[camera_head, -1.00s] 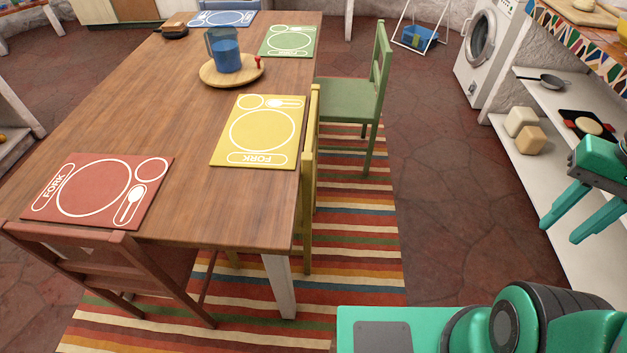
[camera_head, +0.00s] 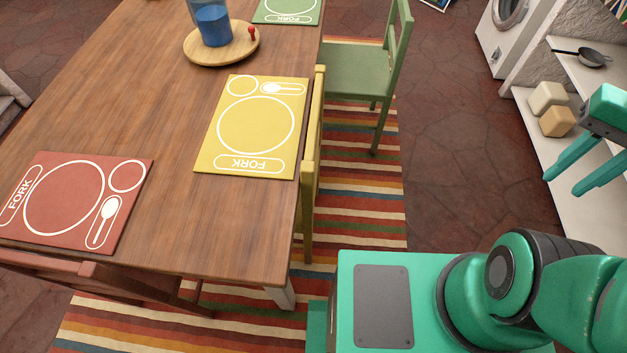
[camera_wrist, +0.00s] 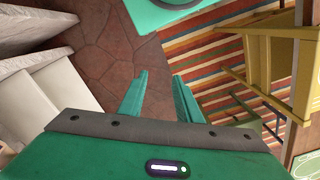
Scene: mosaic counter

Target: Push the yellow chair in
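The yellow chair (camera_head: 311,165) stands at the table's right side, beside the yellow placemat (camera_head: 250,127). In the head view its narrow backrest is close along the table edge, and its seat is hidden under the tabletop. The yellow chair also shows at the upper right of the wrist view (camera_wrist: 297,70). My gripper (camera_head: 587,187) is raised at the right of the head view, well apart from the chair. In the wrist view my gripper (camera_wrist: 160,84) has its two fingers spread, with nothing between them.
The wooden table (camera_head: 130,110) fills the left. A green chair (camera_head: 362,70) stands farther along its right side, its seat showing. A red chair (camera_head: 100,275) is at the near end. A white shelf (camera_head: 553,140) stands right. Floor between rug and shelf is clear.

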